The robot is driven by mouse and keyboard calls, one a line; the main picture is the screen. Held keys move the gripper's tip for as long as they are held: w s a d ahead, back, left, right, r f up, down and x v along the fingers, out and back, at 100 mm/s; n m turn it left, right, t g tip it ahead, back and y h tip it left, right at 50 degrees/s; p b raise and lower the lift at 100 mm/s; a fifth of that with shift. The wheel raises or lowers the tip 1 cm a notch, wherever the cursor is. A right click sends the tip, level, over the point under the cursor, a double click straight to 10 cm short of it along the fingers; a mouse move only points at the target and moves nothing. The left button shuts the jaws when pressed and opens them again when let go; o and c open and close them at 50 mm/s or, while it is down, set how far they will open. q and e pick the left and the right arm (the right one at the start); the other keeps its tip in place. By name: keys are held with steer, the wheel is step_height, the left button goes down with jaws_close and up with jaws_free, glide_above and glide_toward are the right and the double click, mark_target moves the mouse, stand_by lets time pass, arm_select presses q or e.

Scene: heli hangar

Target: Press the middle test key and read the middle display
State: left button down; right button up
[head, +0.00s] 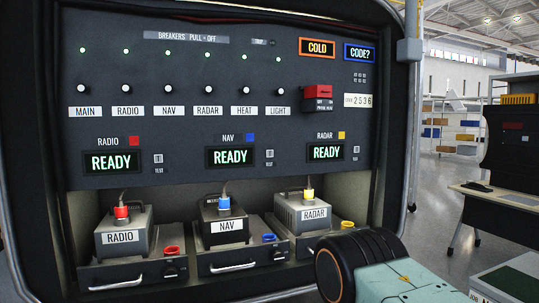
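The middle display (230,157), under the label NAV and a blue square, reads READY in pale green letters. The middle test key (270,154) is a small light key just right of that display, with a tiny label below it. The RADIO display (111,162) on the left and the RADAR display (326,152) on the right also read READY. Each has a similar small key on its right. A teal and black link of my arm comes in at the bottom right, below the panel and apart from the middle key. Neither gripper's fingers show.
Below the panel, RADIO (121,237), NAV (227,227) and RADAR (314,214) boxes sit on trays with handles. A breaker row (166,89) and a red guarded switch (318,97) are above. Small displays read COLD (317,47) and CODE? (360,53). A desk (500,205) stands right.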

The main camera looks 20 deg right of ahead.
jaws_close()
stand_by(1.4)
